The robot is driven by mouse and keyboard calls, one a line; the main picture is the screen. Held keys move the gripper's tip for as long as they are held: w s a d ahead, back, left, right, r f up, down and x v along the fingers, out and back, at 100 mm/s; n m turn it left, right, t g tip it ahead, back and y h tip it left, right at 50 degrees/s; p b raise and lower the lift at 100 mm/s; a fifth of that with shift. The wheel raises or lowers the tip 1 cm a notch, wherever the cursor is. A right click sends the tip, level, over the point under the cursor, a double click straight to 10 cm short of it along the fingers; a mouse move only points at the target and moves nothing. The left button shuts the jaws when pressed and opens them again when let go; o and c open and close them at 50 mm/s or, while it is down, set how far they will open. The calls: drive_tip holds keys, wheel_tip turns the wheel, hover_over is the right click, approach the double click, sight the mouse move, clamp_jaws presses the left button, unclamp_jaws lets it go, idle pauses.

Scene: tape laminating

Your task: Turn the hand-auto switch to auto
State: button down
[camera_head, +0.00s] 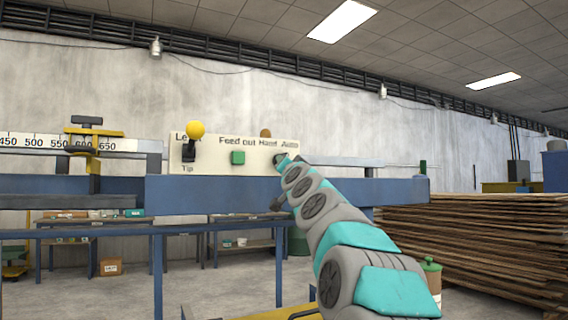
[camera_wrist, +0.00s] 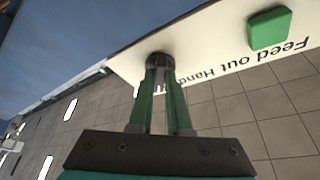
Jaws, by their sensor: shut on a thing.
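The cream control panel (camera_head: 262,164) carries the labels "Feed out", "Hand" and "Auto"; it also shows upside down in the wrist view (camera_wrist: 205,38). The hand-auto switch is a dark round knob (camera_wrist: 159,60) near the panel's edge, beside the word "Hand". My gripper (camera_wrist: 162,76) has its two green fingers closed around this knob. In the head view my gripper (camera_head: 281,160) reaches the panel's right end, below "Auto", and hides most of the knob. Which way the knob points cannot be told.
A stack of brown boards (camera_head: 485,240) stands at the right.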

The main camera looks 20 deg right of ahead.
drive_tip(key=c, duration=0.9)
unclamp_jaws()
drive_tip(key=shift+o, duration=0.2)
drive_tip(key=b+v, duration=0.2)
drive_tip(key=v, duration=0.6)
